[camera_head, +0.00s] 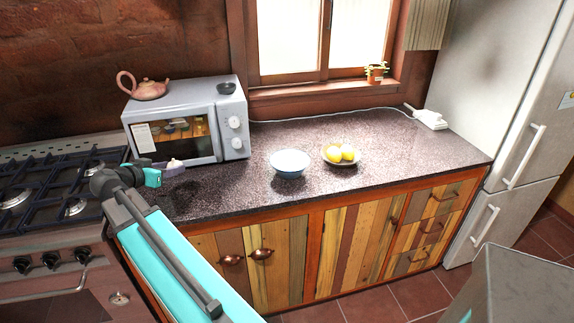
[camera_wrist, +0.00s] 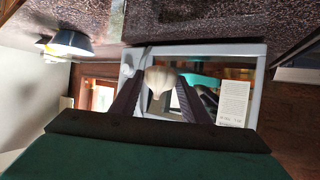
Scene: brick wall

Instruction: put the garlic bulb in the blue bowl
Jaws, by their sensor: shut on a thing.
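My gripper (camera_head: 172,169) is in front of the microwave, above the left part of the counter, in the head view. It is shut on the garlic bulb (camera_head: 175,164), a small pale bulb. In the wrist view the garlic bulb (camera_wrist: 160,79) sits between the two dark fingers (camera_wrist: 158,98). The blue bowl (camera_head: 290,164) stands on the counter to the right of my gripper, apart from it. Its inside looks empty. A bowl at the upper left of the wrist view (camera_wrist: 70,43) appears to be the same blue bowl.
A microwave (camera_head: 187,121) with a teapot (camera_head: 147,87) and a small dark bowl (camera_head: 226,88) on top stands behind my gripper. A stove (camera_head: 50,205) is at left. The counter front is clear.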

